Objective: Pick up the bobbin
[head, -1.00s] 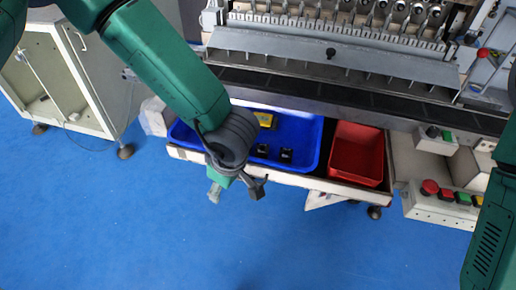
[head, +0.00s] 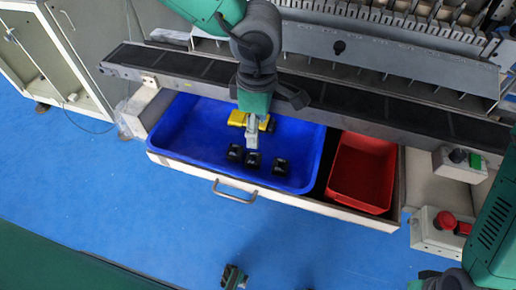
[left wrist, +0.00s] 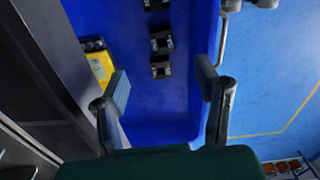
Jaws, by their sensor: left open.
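Several small black parts, apparently bobbins, lie in the blue tray: one at left (head: 235,153), one in the middle (head: 253,160) and one at right (head: 280,167). In the left wrist view they form a column, with the lowest (left wrist: 161,67) ahead of my fingers. My left gripper (head: 254,138) hangs over the tray, open and empty; its fingers stand apart in the left wrist view (left wrist: 163,88). The gripper partly covers the yellow item (head: 237,118). A dark and green part at the bottom edge seems to be of my right gripper (head: 232,277); its jaws are unclear.
The blue tray (head: 185,130) and a red bin (head: 362,172) sit in an open drawer with a metal handle (head: 235,196). A dark machine rail (head: 400,107) runs close behind. A control box with a red button (head: 445,220) stands at right.

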